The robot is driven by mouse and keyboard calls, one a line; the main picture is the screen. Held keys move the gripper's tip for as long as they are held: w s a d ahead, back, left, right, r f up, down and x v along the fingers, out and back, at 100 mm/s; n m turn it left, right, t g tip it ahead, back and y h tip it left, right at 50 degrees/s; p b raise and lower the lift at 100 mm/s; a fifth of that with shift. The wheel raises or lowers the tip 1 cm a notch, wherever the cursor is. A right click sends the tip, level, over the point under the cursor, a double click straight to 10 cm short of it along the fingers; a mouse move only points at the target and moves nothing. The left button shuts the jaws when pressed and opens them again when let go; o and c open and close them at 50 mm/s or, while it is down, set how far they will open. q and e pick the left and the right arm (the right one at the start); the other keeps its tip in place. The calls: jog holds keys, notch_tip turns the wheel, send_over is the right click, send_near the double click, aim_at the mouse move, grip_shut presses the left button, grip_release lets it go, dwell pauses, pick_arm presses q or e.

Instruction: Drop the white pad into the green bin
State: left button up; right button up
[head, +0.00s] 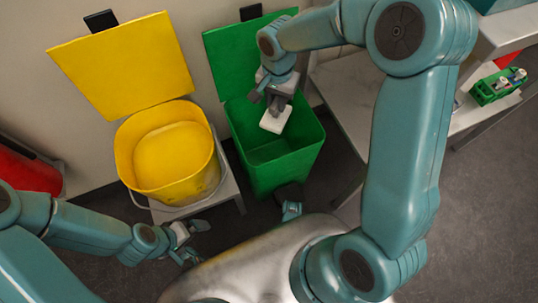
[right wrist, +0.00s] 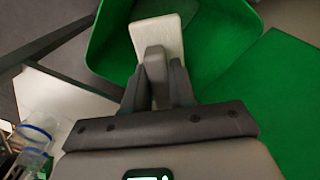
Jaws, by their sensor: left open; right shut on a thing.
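The white pad (head: 275,119) is a small flat block in my right gripper (head: 277,100), which is shut on it. In the head view the pad shows over the open top of the green bin (head: 280,165), whose lid stands raised at the back. The right wrist view shows the pad (right wrist: 160,32) at the fingertips of my right gripper (right wrist: 155,65), with the green bin's rim (right wrist: 93,60) and inside around it. My left gripper (head: 188,240) is open and empty, low at the left, in front of the yellow bin.
A yellow bin (head: 205,185) with its lid raised stands left of the green bin on a small stand. A red container (head: 28,172) is at the far left. A grey table (head: 345,95) stands right of the green bin. A green rack (head: 497,87) sits on a shelf at the right.

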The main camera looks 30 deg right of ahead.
jog(key=o, duration=1)
notch_tip(320, 180, up, 16)
jog(key=p, duration=0.6)
jog(key=shift+r, duration=0.15)
jog(key=shift+s, duration=0.1)
